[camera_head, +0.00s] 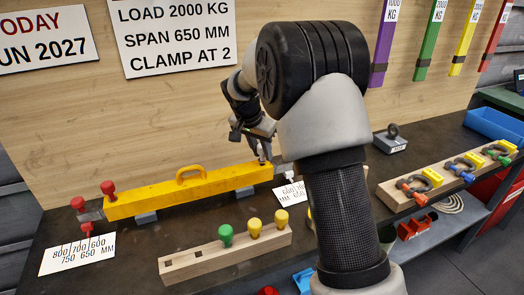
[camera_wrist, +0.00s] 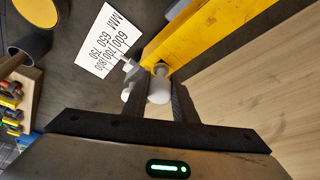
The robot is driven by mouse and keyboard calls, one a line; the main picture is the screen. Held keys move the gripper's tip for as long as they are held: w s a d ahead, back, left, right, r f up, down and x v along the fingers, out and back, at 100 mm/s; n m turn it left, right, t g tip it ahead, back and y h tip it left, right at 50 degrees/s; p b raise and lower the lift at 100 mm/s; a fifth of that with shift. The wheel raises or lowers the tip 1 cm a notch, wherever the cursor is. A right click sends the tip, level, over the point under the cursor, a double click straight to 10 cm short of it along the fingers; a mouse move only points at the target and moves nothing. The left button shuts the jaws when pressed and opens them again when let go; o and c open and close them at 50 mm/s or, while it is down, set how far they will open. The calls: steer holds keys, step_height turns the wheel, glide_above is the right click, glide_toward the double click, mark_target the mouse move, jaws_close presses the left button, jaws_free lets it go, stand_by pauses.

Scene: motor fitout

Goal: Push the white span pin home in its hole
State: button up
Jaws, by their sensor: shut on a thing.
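The white span pin (camera_wrist: 159,90) shows in the wrist view as a pale round head between my fingers, at the end of the yellow beam (camera_wrist: 215,32). My gripper (camera_wrist: 160,86) is shut on it. In the head view my gripper (camera_head: 263,155) points down at the right end of the yellow beam (camera_head: 190,190). A pale pointer part (camera_wrist: 130,67) lies beside the beam end, near a span scale card (camera_wrist: 108,42).
Red pins (camera_head: 108,188) stand at the beam's left end, by another scale card (camera_head: 78,255). A wooden pin rack (camera_head: 200,263) with green and yellow pins is in front. A shackle board (camera_head: 430,182) lies right. The wooden wall (camera_wrist: 270,80) is close behind the beam.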

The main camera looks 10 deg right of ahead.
steer(key=shift+f+b, duration=0.4)
steer(key=shift+f, duration=0.2)
steer(key=o, duration=1.1)
steer(key=shift+r, duration=0.1)
steer(key=shift+o, duration=0.2)
steer(key=p+v, duration=0.2)
steer(key=v, duration=1.5)
steer(key=shift+r, duration=0.15)
steer(key=shift+s+a, duration=0.1)
steer(key=shift+s, duration=0.05)
